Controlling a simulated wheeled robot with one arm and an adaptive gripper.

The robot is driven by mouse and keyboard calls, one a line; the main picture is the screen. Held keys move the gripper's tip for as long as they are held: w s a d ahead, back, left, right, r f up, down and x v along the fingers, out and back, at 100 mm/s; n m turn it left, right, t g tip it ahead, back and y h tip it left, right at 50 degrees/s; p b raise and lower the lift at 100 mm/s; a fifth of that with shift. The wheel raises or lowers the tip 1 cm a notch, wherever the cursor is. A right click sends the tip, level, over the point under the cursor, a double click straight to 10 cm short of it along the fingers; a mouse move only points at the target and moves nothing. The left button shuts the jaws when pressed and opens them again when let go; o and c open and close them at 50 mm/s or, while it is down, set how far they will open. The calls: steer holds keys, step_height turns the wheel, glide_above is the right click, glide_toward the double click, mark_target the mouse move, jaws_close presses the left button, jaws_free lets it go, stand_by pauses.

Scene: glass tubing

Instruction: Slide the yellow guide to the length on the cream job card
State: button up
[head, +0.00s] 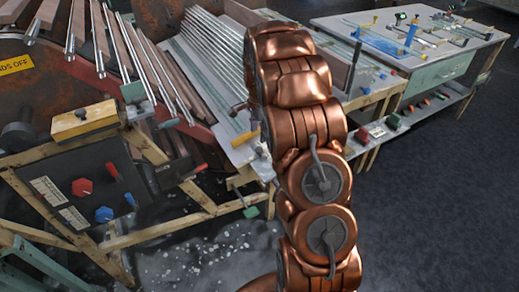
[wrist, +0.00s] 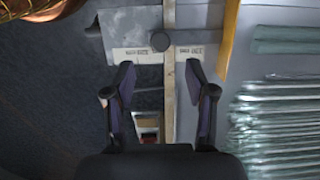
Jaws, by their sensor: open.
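In the wrist view a yellow strip (wrist: 228,40), which looks like the yellow guide, stands upright in the picture at upper right, beside the glass tubes. A cream strip with small dark print (wrist: 136,55) lies across the upper middle, partly covered by a wooden bar; I cannot tell whether it is the job card, and the print is too small to read. My gripper (wrist: 160,72) is open, its fingers apart on either side of the wooden bar, with nothing seen between them but the bar and background. The yellow strip is right of the fingers. My arm hides the gripper in the head view.
Glass tubes (wrist: 275,125) lie right of the gripper. In the head view, a control panel (head: 85,190) stands left and a workbench (head: 410,50) at the back right. Dark floor (head: 430,220) is open at right.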

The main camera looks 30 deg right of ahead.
mark_target(259, 149)
steer(key=shift+f+p, duration=0.45)
steer(key=shift+f, duration=3.55)
jaws_close()
